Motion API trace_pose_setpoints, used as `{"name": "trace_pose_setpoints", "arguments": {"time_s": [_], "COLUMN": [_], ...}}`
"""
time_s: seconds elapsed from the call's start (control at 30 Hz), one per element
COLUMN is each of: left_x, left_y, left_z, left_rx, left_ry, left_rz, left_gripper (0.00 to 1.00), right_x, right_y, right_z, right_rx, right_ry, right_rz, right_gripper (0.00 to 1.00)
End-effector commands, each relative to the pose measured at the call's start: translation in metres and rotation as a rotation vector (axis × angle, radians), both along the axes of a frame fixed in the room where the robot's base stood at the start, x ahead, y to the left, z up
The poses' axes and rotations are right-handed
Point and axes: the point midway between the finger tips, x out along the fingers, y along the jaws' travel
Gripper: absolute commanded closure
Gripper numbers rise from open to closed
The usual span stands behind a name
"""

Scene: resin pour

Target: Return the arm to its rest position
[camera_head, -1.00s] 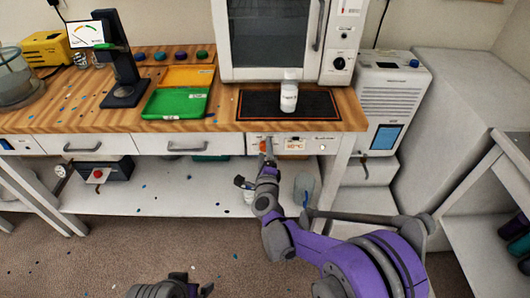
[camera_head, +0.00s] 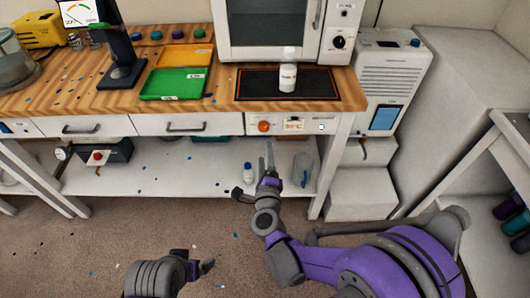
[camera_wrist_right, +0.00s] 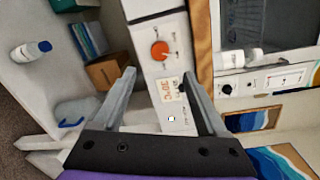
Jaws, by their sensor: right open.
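My right gripper (camera_head: 267,160) is below the front panel of the bench in the head view, apart from the orange knob (camera_head: 263,126). It is open and empty, its two fingers spread in the right wrist view (camera_wrist_right: 158,85). My right arm is bent, coming from the lower right.
A white bottle (camera_head: 288,75) stands on the black mat (camera_head: 247,92) on the bench. The lower shelf (camera_head: 215,178) holds a small blue-capped bottle (camera_head: 247,173) and a clear jug (camera_head: 302,168) near my right gripper. A white side table (camera_head: 500,140) stands right.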

Motion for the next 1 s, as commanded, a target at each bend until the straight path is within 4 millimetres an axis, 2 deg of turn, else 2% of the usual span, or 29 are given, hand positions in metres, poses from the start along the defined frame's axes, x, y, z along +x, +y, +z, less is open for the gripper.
{"name": "trace_pose_setpoints", "arguments": {"time_s": [0.43, 0.53, 0.63, 0.7, 0.8, 0.87, 1.0], "left_x": [0.0, 0.0, 0.0, 0.0, 0.0, 0.0, 0.0], "left_y": [0.0, 0.0, 0.0, 0.0, 0.0, 0.0, 0.0], "left_z": [0.0, 0.0, 0.0, 0.0, 0.0, 0.0, 0.0], "left_rx": [0.0, 0.0, 0.0, 0.0, 0.0, 0.0, 0.0], "left_ry": [0.0, 0.0, 0.0, 0.0, 0.0, 0.0, 0.0], "left_rz": [0.0, 0.0, 0.0, 0.0, 0.0, 0.0, 0.0], "left_gripper": [0.0, 0.0, 0.0, 0.0, 0.0, 0.0, 0.0], "right_x": [0.0, -0.003, -0.013, -0.025, -0.051, -0.07, -0.124], "right_y": [-0.001, -0.003, -0.005, -0.009, -0.019, -0.028, -0.058], "right_z": [0.003, 0.014, 0.03, 0.038, 0.039, 0.034, 0.014], "right_rx": [-0.016, -0.098, -0.265, -0.422, -0.656, -0.793, -1.095], "right_ry": [0.0, 0.002, 0.013, 0.033, 0.081, 0.122, 0.247], "right_rz": [0.01, 0.059, 0.157, 0.247, 0.38, 0.459, 0.645], "right_gripper": [0.25, 0.25, 0.25, 0.25, 0.25, 0.25, 0.25]}}
